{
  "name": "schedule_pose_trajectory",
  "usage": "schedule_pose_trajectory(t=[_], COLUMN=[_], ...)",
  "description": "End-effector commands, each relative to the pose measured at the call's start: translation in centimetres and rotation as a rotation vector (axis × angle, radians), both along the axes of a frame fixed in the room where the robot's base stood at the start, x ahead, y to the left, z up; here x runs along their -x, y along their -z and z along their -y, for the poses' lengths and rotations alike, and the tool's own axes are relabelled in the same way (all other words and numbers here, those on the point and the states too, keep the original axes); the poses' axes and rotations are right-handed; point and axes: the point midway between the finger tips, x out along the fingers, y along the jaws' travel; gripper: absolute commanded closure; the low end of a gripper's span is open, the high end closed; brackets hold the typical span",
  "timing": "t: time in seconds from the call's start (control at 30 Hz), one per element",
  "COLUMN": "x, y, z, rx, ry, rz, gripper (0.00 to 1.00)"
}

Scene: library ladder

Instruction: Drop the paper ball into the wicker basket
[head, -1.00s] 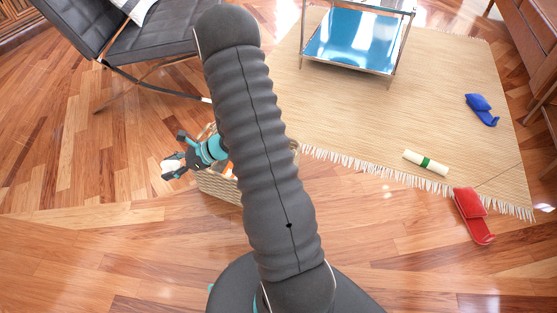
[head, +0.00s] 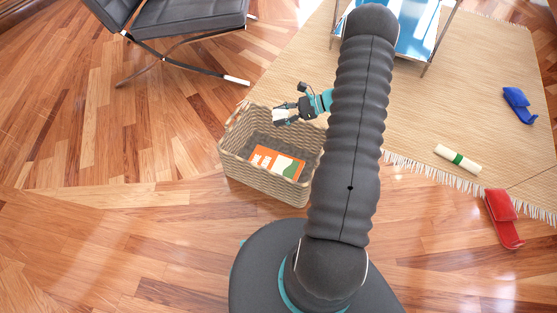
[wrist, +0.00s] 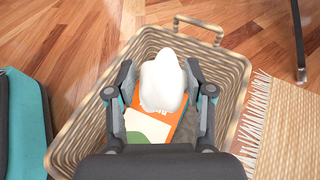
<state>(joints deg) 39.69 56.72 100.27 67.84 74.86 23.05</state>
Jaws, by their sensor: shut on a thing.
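The white paper ball (wrist: 162,82) is held between the fingers of my gripper (wrist: 160,90) in the wrist view. In the head view my gripper (head: 283,117) shows with the white ball (head: 280,115) at its tip. The wicker basket (head: 236,170) stands on the wood floor beside my base; its rim also shows in the wrist view (wrist: 232,70). My gripper is shut on the ball and appears over the basket opening. An orange, white and green flat item (head: 277,162) lies inside the basket. In the wrist view the ball and fingers hide part of it.
A straw rug (head: 440,110) with fringe lies to the right. On or near it are a rolled paper with a green band (head: 457,159), a blue slipper (head: 519,104) and a red slipper (head: 502,218). A dark chair (head: 190,25) stands at the back left.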

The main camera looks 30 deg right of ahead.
Motion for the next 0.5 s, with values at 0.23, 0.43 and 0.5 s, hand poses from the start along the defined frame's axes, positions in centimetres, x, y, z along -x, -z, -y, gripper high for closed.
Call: schedule_pose_trajectory(t=[0.23,0.43,0.5], x=[0.0,-0.1,-0.1], y=[1.8,4.0,4.8], z=[-0.1,-0.2,-0.2], rx=[-0.001,-0.001,-0.001], ry=[-0.004,-0.005,-0.005], rz=[-0.001,-0.002,-0.002], gripper=[0.59,0.59,0.59])
